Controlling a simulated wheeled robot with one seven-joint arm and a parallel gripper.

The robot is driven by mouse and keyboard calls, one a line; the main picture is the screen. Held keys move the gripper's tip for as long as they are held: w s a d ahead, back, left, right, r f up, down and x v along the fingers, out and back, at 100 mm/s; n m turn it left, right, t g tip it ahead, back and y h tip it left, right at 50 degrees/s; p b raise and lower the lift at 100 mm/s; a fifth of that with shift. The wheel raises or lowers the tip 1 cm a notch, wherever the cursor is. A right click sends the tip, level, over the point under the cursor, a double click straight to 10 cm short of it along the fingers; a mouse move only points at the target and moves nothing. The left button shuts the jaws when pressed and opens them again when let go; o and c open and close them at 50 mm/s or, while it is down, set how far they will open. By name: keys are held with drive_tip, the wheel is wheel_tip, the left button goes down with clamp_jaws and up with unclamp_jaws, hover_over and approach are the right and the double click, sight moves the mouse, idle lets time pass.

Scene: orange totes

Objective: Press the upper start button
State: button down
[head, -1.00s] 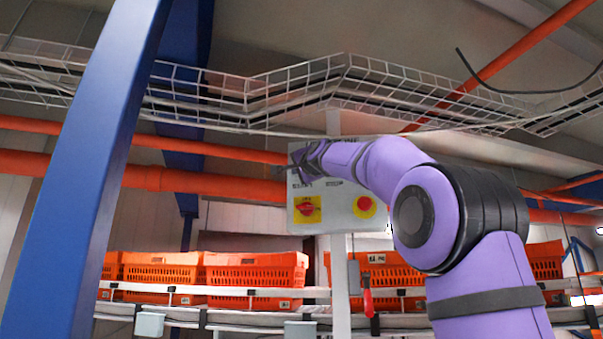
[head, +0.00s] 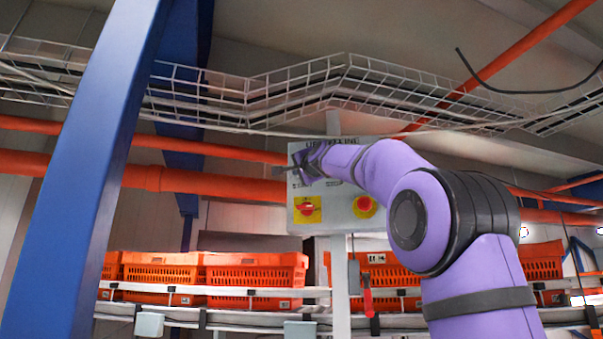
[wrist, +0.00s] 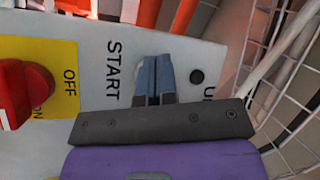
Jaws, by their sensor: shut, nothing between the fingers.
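The grey control box (head: 340,219) hangs on a white post, and my gripper (head: 287,167) is at its upper left part. In the wrist view the panel (wrist: 95,40) appears turned on its side, with a START label (wrist: 113,70) left of my shut, empty fingers (wrist: 157,62). A dark round spot (wrist: 196,76), perhaps a button, lies just right of the fingers, beside a partly hidden label beginning with U. I cannot tell whether the fingertips touch the panel.
A red rotary switch (wrist: 25,90) sits on a yellow OFF/ON plate (wrist: 66,55). A red stop button (head: 364,204) is at the box's lower right. A wire cable tray (head: 345,78) runs above. Orange totes (head: 255,272) stand on a conveyor below. A blue beam (head: 95,180) rises at left.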

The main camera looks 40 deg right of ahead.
drive_tip(key=shift+w+d, duration=0.15)
drive_tip(key=shift+d, duration=0.05)
drive_tip(key=shift+a, duration=0.1)
idle(0.5)
drive_tip(key=shift+s+a, duration=0.55)
drive_tip(key=shift+s, duration=0.05)
drive_tip(key=s+a, duration=0.3)
drive_tip(key=shift+s+a, duration=0.25)
drive_tip(key=shift+a, duration=0.05)
idle(0.3)
drive_tip(key=shift+f, duration=0.1)
idle(0.7)
